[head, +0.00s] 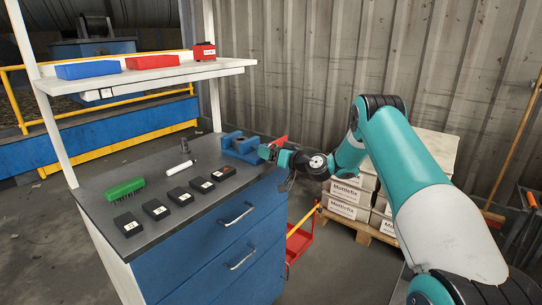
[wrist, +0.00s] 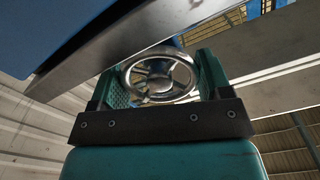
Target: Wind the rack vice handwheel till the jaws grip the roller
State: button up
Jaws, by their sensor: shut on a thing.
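The blue vice (head: 240,145) sits on the grey bench top near its far right corner. My gripper (head: 268,152) is at the right side of the vice, by the bench edge. In the wrist view a shiny spoked metal handwheel (wrist: 160,78) stands between the two green fingers of my gripper (wrist: 160,82). My gripper is shut on the handwheel rim. In the head view my gripper hides the wheel. I cannot make out a roller between the jaws, nor how wide the jaws stand. A white cylinder (head: 179,167) lies on the bench left of the vice.
Several black numbered blocks (head: 155,209) line the bench front. A green brush-like item (head: 124,188) lies at the left. A shelf (head: 150,75) with bins stands above. Stacked boxes (head: 350,200) and a red trolley (head: 299,240) stand right of the bench.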

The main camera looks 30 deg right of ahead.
jog(key=shift+d+m, duration=0.1)
jog(key=shift+m, duration=0.4)
jog(key=o, duration=0.9)
